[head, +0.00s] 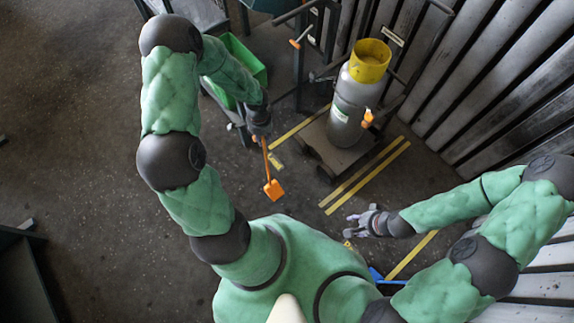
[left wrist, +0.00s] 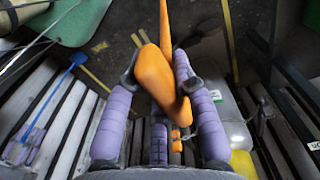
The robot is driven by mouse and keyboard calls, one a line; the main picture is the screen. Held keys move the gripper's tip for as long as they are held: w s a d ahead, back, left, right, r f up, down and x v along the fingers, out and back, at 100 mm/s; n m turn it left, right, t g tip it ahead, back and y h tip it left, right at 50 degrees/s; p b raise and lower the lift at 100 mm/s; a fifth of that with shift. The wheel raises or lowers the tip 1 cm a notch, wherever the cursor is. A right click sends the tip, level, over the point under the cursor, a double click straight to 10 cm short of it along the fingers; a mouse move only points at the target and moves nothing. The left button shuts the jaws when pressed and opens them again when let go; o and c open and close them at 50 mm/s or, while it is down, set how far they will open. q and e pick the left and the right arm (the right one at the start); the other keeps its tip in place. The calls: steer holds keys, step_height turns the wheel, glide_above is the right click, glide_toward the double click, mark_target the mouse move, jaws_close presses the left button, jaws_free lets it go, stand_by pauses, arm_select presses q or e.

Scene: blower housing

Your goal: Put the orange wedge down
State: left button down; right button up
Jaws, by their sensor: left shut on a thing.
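The orange wedge (head: 273,188) is a small block on a long thin shaft in the head view. My left gripper (head: 262,130) is shut on its other end, and the block hangs toward my body. In the left wrist view the wedge's thick orange part (left wrist: 155,75) sits between the purple fingers of my left gripper (left wrist: 157,85), with the thin shaft running up out of frame. My right gripper (head: 360,222) appears open and empty, with its fingers apart over the floor.
A grey cylinder (head: 350,105) with a yellow top (head: 370,60) stands on a low cart. A green bin (head: 240,65) is behind my left arm. A blue tool (head: 380,277) lies near my right arm. Ribbed panels (head: 500,80) line the right.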

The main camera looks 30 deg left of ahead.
arm_select(q)
steer(key=shift+w+a+f, duration=0.1)
steer(key=shift+w+f, duration=0.1)
steer(key=shift+w, duration=0.05)
steer(key=w+f+b, duration=0.4)
steer(key=w+f, duration=0.8)
steer(key=w, duration=0.1)
steer(key=shift+w+d+f+b, duration=0.2)
steer(key=shift+d+f+b, duration=0.1)
steer(key=shift+d, duration=0.05)
steer(key=shift+f, duration=0.15)
steer(key=c, duration=1)
jaws_free()
